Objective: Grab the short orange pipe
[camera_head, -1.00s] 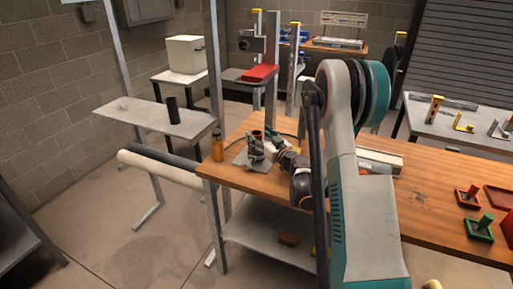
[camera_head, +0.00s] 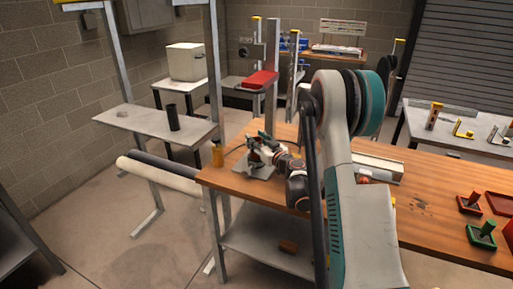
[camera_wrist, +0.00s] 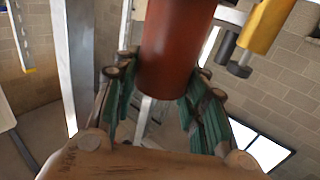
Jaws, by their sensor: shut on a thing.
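The short orange pipe (camera_wrist: 176,45) shows in the wrist view as a smooth, reddish-orange cylinder between the green fingers. My gripper (camera_wrist: 163,75) is shut on it, one finger on each side. The pipe's lower end shows between the fingers, and its upper end runs out of the picture. In the head view my gripper (camera_head: 258,147) is at the left end of the wooden workbench (camera_head: 420,195), over a grey plate (camera_head: 258,172). The pipe is too small and covered there to make out clearly.
A grey shelf (camera_head: 140,122) with a dark cylinder (camera_head: 173,117) is to the left. Green and red holders are at the bench's right.

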